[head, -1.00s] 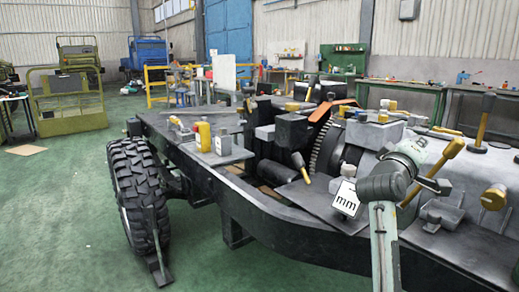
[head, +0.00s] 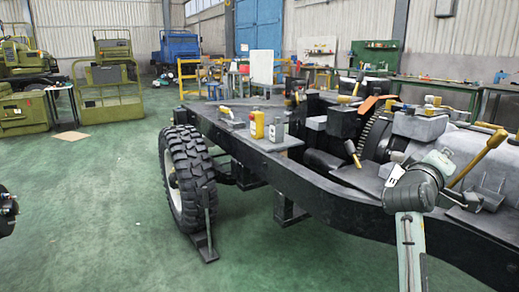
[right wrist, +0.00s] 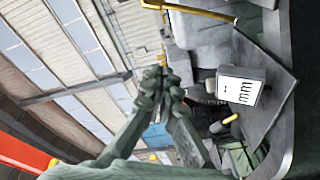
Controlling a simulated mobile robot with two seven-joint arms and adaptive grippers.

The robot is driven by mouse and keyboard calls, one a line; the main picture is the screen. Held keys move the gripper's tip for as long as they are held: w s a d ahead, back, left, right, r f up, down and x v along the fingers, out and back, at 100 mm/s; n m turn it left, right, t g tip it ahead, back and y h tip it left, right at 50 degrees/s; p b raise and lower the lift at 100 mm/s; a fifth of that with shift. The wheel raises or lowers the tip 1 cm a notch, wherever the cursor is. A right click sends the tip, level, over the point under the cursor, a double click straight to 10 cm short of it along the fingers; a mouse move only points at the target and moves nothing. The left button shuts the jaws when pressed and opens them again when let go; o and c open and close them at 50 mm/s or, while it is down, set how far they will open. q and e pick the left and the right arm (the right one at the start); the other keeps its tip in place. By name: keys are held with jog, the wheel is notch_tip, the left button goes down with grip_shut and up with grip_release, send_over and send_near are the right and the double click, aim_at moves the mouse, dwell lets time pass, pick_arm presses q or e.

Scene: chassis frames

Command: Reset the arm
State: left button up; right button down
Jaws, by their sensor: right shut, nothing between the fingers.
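My right arm (head: 411,235) rises at the lower right of the head view, in front of the chassis frame (head: 330,190). Its bent wrist part overlaps the loaded chassis in the picture; the fingertips cannot be made out there. In the right wrist view my right gripper (right wrist: 162,82) shows with its grey-green fingers together and nothing between them. A small white block marked "mm" (right wrist: 241,90) is right of the fingers in that view. It shows partly behind my arm in the head view (head: 392,178). My left gripper is not in view.
The chassis carries a yellow canister (head: 257,125), a toothed gear (head: 375,135) and yellow-handled tools. Its big tyre (head: 190,180) stands at left. Another tyre (head: 5,212) shows at the left edge. Green floor (head: 100,220) between them is clear.

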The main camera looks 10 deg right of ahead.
jog(key=s+a+f+n+g+y+p, duration=0.1)
jog(key=a+f+y, duration=0.3)
jog(key=f, duration=0.9)
jog(key=s+a+f+n+y+p, duration=0.1)
jog(key=a+f+y, duration=0.25)
jog(key=f, duration=0.95)
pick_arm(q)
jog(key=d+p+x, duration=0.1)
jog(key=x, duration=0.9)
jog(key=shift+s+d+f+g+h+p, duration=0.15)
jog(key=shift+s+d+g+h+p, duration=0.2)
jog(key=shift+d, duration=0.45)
pick_arm(e)
jog(key=s+a+f+g+y, duration=0.2)
jog(key=s+a+f, duration=0.2)
jog(key=s+f, duration=0.3)
jog(key=s+a+f+m+g+y, duration=0.1)
jog(key=s+a+f+g+y, duration=0.1)
jog(key=s+a+f, duration=0.2)
jog(key=s+a+f+g+y, duration=0.2)
jog(key=s+a+f, duration=0.2)
jog(key=s+f, duration=0.7)
jog(key=shift+s+a+m, duration=0.4)
jog(key=shift+s, duration=0.4)
